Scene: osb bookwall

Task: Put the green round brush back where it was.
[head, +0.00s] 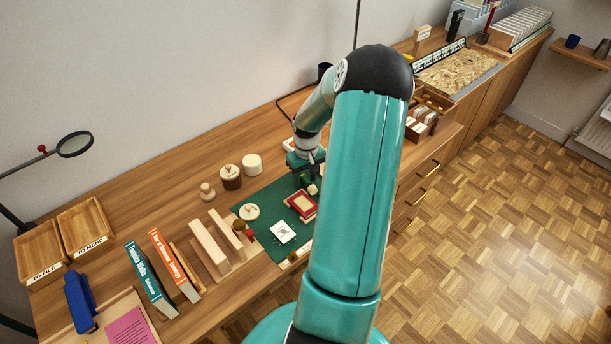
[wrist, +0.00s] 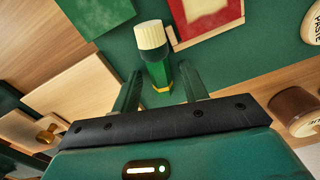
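The green round brush (wrist: 158,72) has a green body, a gold band and a pale cream head. In the wrist view it lies between the two fingers of my gripper (wrist: 161,68), with a narrow gap showing on each side, so the fingers look open around it. In the head view the brush (head: 312,189) shows small at the back of the green mat (head: 262,205), right under my gripper (head: 307,176). My arm hides part of the mat. I cannot tell whether the brush touches the mat.
A red-covered piece in a wooden frame (head: 302,203) is close beside the brush. Round wooden-lidded jars (head: 231,178) stand left of the mat. Upright books (head: 172,262), wooden boards (head: 210,248) and two trays (head: 84,228) fill the left. Bare wood shows behind the jars.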

